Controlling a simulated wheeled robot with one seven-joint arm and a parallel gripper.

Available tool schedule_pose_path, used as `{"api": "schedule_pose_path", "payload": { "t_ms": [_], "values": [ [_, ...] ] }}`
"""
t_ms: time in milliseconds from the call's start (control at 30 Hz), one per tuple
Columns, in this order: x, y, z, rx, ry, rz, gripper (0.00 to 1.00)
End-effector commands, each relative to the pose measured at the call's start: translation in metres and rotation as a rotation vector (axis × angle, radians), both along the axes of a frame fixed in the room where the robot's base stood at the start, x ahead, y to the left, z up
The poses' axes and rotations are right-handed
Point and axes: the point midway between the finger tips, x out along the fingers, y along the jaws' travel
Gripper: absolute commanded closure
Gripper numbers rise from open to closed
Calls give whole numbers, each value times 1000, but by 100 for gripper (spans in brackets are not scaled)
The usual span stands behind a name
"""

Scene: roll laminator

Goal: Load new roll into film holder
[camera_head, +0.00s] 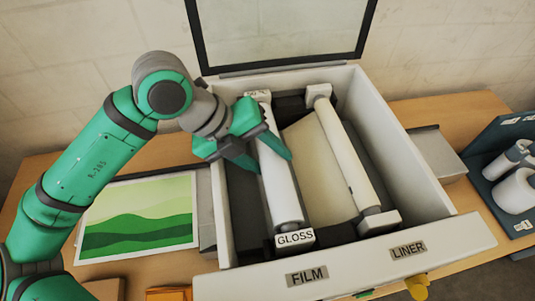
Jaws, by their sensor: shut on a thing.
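A white film roll (283,192) with a GLOSS tag (295,238) at its near end lies lengthwise over the left side of the open laminator, behind the FILM label (307,276). My gripper (270,160) comes from the upper left and is shut on this roll near its upper middle, one finger on each side. A bracket (258,95) shows at the roll's far end. I cannot tell if both ends rest fully in the film holder, as the roll and tag cover the seats. A second cream roll (345,155) sits at right behind the LINER label (408,249).
The laminator's white walls (390,150) enclose the rolls, and its framed lid (285,35) stands open behind. A green landscape print (140,215) lies left. A blue rack with white rolls (515,190) stands far right. A yellow knob (417,287) shows in front.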

Motion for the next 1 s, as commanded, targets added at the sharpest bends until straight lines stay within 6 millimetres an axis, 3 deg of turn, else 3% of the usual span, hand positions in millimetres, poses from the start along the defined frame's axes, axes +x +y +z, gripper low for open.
{"api": "schedule_pose_path", "payload": {
  "t_ms": [167, 200, 233, 667, 1000],
  "values": [
    [0, 0, -4, -2, -1, 1, 100],
    [0, 0, -4, 0, 0, 0, 46],
    [0, 0, -4, 1, 0, 0, 38],
    [0, 2, 2, 3, 0, 3, 36],
    [-6, 32, 55, -1, -1, -1, 36]
  ]
}}
